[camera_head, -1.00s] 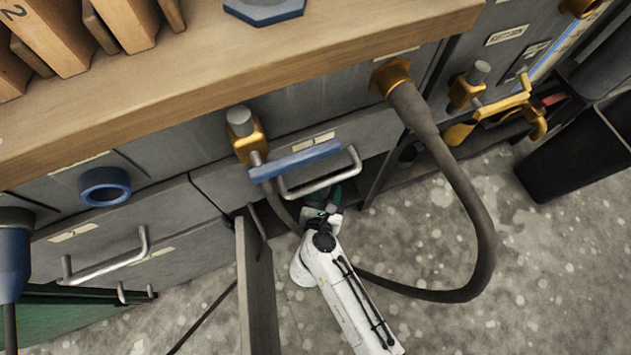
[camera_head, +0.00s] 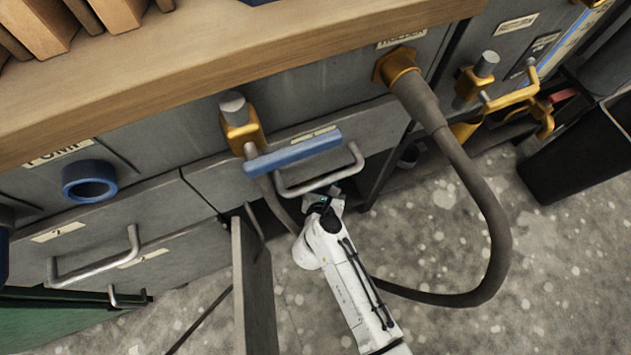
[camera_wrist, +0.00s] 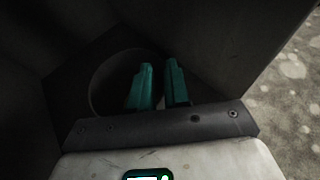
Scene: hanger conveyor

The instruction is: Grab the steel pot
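My gripper (camera_wrist: 158,88) shows two teal fingers in the wrist view, with a narrow gap between them and nothing clearly held. A dark round shape (camera_wrist: 104,80), which may be the steel pot, lies just behind and left of the fingers. Its edge is dim and I cannot tell whether the fingers touch it. In the head view my gripper reaches in under the drawer with the blue bar, and its fingers are mostly hidden. No pot shows clearly in the head view.
An open cabinet door (camera_head: 254,285) stands left of my arm. A drawer handle (camera_head: 320,180) and blue bar (camera_head: 292,153) sit just above my gripper. A thick grey hose (camera_head: 480,200) loops to the right. A black bin (camera_head: 575,165) stands far right.

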